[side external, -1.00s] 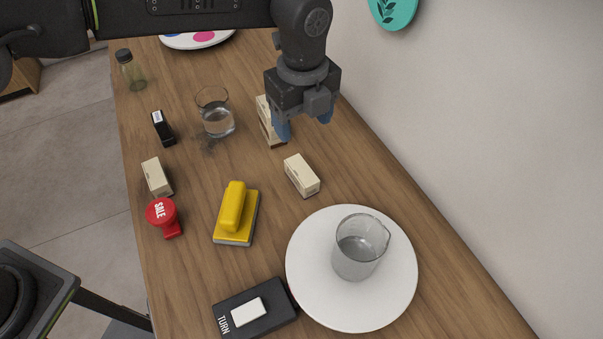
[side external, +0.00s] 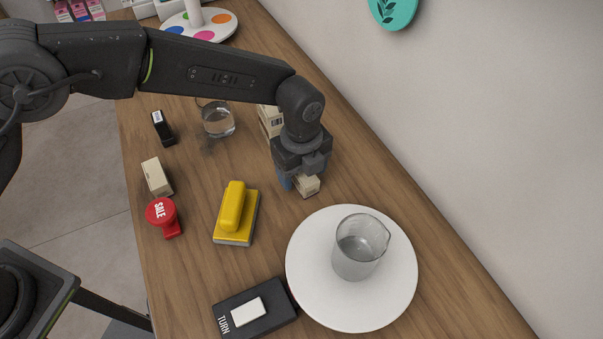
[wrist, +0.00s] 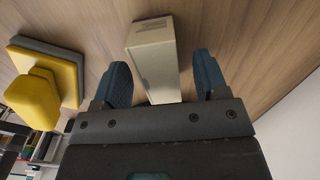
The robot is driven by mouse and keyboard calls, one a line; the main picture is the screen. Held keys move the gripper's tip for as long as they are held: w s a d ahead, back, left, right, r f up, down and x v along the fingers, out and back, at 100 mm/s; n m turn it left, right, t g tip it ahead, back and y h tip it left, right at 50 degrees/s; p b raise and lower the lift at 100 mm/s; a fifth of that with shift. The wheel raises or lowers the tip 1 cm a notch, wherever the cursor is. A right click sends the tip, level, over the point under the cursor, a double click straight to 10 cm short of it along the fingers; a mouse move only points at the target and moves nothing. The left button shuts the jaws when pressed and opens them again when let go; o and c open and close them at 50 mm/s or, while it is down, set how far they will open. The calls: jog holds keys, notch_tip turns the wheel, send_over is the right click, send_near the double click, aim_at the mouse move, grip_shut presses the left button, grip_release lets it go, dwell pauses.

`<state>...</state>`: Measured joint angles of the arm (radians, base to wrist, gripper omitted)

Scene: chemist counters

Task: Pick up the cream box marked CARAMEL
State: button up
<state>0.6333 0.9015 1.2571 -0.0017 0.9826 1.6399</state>
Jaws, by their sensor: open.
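A cream box (side external: 308,188) lies on the wooden counter under my gripper (side external: 296,187) in the side view, mostly covered by it. In the wrist view the cream box (wrist: 153,58) sits between the two blue fingers of my gripper (wrist: 163,80), with a gap on each side. The gripper is open. Print on the box is too small to read. Another cream box (side external: 156,176) lies at the left of the counter, and more cream boxes (side external: 270,121) are stacked behind my gripper. I cannot tell which is marked CARAMEL.
A yellow block-handled tool (side external: 233,212) lies left of my gripper. A white turntable (side external: 305,300) with a glass beaker (side external: 360,248) is in front.

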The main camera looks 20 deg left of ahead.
jog(key=shift+f, duration=0.2)
jog(key=c, duration=1)
jog(key=shift+r, duration=0.1)
